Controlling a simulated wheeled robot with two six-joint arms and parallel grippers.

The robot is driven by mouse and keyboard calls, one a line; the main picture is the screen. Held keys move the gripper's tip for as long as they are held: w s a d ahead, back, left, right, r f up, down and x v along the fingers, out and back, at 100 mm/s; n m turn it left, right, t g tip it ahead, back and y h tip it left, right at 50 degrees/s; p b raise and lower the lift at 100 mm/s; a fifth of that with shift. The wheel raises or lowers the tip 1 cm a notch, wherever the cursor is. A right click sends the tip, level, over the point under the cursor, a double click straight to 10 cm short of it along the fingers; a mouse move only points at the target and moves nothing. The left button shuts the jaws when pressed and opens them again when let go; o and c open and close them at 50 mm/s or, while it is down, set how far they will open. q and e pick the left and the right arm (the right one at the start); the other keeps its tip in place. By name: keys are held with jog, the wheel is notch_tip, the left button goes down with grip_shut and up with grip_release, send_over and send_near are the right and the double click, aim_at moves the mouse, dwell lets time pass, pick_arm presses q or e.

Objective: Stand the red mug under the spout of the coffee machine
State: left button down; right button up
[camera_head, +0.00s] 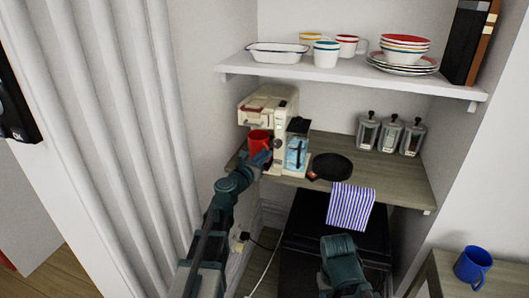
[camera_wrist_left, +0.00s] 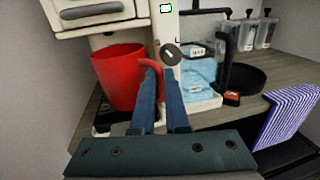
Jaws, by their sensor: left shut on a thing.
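The red mug (camera_head: 258,140) is upright in the coffee machine's bay, below its overhanging head. In the left wrist view the mug (camera_wrist_left: 118,78) is over the dark drip tray (camera_wrist_left: 103,119); I cannot tell whether its base touches the tray. The spout itself is hidden. The cream coffee machine (camera_head: 280,118) stands at the left end of the wooden counter; its body also shows in the left wrist view (camera_wrist_left: 163,22). My left gripper (camera_head: 263,158) is shut on the mug's handle, its fingers (camera_wrist_left: 162,80) pointing into the machine. My right gripper's fingers do not show.
A black pan (camera_head: 332,166) and a striped towel (camera_head: 351,206) are right of the machine. Several canisters (camera_head: 390,134) stand at the back right. A shelf (camera_head: 340,76) with dishes hangs above. A blue mug (camera_head: 473,266) stands on a side table at lower right.

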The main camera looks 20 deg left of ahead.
aim_at(261, 148)
pick_arm(q)
jog(key=w, duration=0.1)
jog(key=w+a, duration=0.1)
jog(key=w, duration=0.1)
jog(key=shift+w, duration=0.3)
jog(key=shift+w+f+b, duration=0.3)
jog(key=shift+f+b, duration=0.3)
jog(key=shift+f, duration=0.05)
jog(key=shift+a+f+b, duration=0.1)
jog(key=shift+f+b, duration=0.2)
jog(key=shift+s+r, duration=0.15)
jog(key=shift+r, duration=0.05)
jog(key=shift+f, duration=0.1)
jog(key=c, duration=1.4)
grip_release()
jog(key=shift+f, duration=0.1)
jog(key=o, duration=0.5)
